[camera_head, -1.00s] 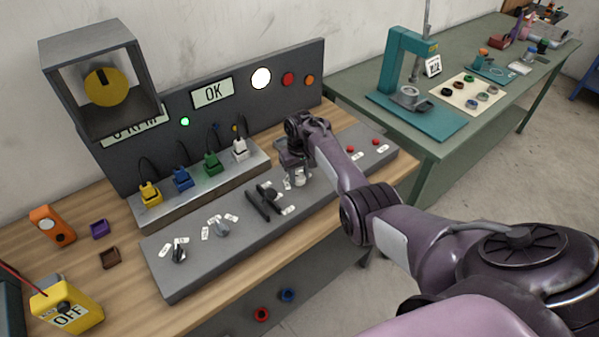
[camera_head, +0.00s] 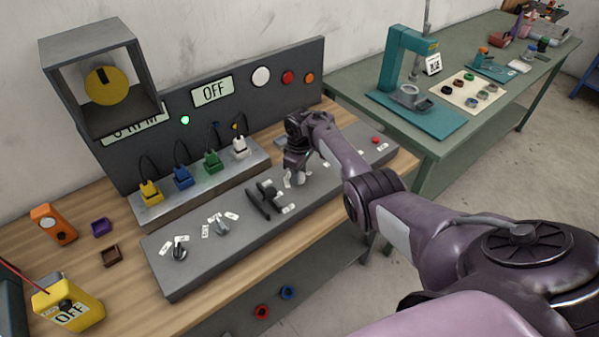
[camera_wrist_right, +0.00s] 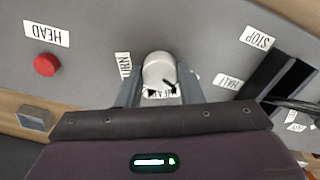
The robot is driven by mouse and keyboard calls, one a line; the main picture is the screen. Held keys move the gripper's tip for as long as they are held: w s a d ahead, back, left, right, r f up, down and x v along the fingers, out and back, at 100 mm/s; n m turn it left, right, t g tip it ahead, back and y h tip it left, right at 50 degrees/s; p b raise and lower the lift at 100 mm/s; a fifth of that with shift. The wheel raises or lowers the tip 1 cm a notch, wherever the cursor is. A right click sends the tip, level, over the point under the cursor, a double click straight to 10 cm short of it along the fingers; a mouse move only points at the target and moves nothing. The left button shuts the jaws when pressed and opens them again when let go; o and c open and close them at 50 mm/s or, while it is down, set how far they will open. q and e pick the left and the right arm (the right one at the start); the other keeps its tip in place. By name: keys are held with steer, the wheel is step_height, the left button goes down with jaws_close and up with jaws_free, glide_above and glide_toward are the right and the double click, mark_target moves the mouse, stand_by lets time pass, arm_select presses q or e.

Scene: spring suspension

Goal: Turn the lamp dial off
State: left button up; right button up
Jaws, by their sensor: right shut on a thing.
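The lamp dial (camera_wrist_right: 158,70), a pale rounded knob, sits between the fingers of my right gripper (camera_wrist_right: 158,92) in the right wrist view. The fingers are shut on its sides. In the head view my right gripper (camera_head: 295,172) points down onto the grey control panel (camera_head: 205,266), and the dial is mostly hidden beneath it. White labels lie around the dial, one partly covered. The display (camera_head: 212,91) on the back board reads OFF. The round white lamp (camera_head: 261,77) beside it looks dull. My left gripper is not in view.
A black lever (camera_head: 265,197) stands just left of the gripper. Two more knobs (camera_head: 180,252) are further left. A red button (camera_wrist_right: 46,65) lies on the other side. Coloured plugs (camera_head: 183,177) line the back shelf.

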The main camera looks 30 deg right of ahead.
steer(key=shift+w, duration=0.1)
stand_by(0.3)
steer(key=o, duration=1)
steer(key=shift+c, duration=0.2)
steer(key=shift+r, duration=0.1)
step_height(320, 180, up, 8)
steer(key=shift+f, duration=0.2)
